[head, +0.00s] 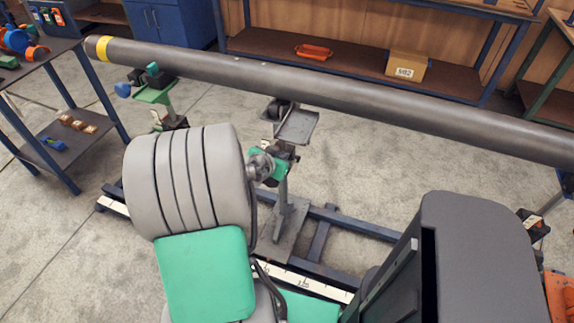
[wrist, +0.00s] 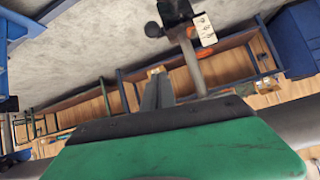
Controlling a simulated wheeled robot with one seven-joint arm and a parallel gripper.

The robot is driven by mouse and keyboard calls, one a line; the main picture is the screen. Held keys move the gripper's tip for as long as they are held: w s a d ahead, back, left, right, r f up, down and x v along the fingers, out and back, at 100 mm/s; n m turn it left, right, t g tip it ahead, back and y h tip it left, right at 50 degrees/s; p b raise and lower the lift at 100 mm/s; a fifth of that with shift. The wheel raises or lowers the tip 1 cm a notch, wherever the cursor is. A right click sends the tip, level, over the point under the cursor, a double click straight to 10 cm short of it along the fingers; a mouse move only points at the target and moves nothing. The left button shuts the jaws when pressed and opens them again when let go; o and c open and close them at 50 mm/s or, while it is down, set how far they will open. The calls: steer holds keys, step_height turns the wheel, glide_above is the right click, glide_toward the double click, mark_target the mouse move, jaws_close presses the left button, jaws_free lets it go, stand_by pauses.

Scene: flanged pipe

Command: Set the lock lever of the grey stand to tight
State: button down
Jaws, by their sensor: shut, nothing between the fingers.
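The grey stand (head: 284,195) stands on the floor in the middle of the head view, with a grey tray-like head (head: 297,125) under the long pipe (head: 300,85). My arm's end is close to its post in the head view, partly hiding it; the fingertips cannot be made out there. In the wrist view my gripper (wrist: 158,88) is shut and empty. I cannot tell the lever's setting.
A green stand (head: 155,95) with a blue knob is under the pipe's left end. A blue floor rail (head: 350,226) runs along the stand bases. A shelf (head: 350,65) with an orange tray and a box stands behind; a blue-framed rack (head: 60,165) is left.

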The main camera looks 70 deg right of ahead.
steer(key=shift+f, duration=0.1)
steer(key=d+f, duration=0.1)
steer(key=f, duration=0.1)
steer(key=d+f, duration=0.2)
steer(key=f, duration=0.1)
steer(key=d+f, duration=0.2)
steer(key=shift+s+d+f, duration=0.1)
steer(key=shift+d+f, duration=0.05)
steer(key=shift+f, duration=0.05)
steer(key=shift+a+f, duration=0.25)
steer(key=shift+f+b, duration=0.1)
steer(key=shift+b, duration=0.2)
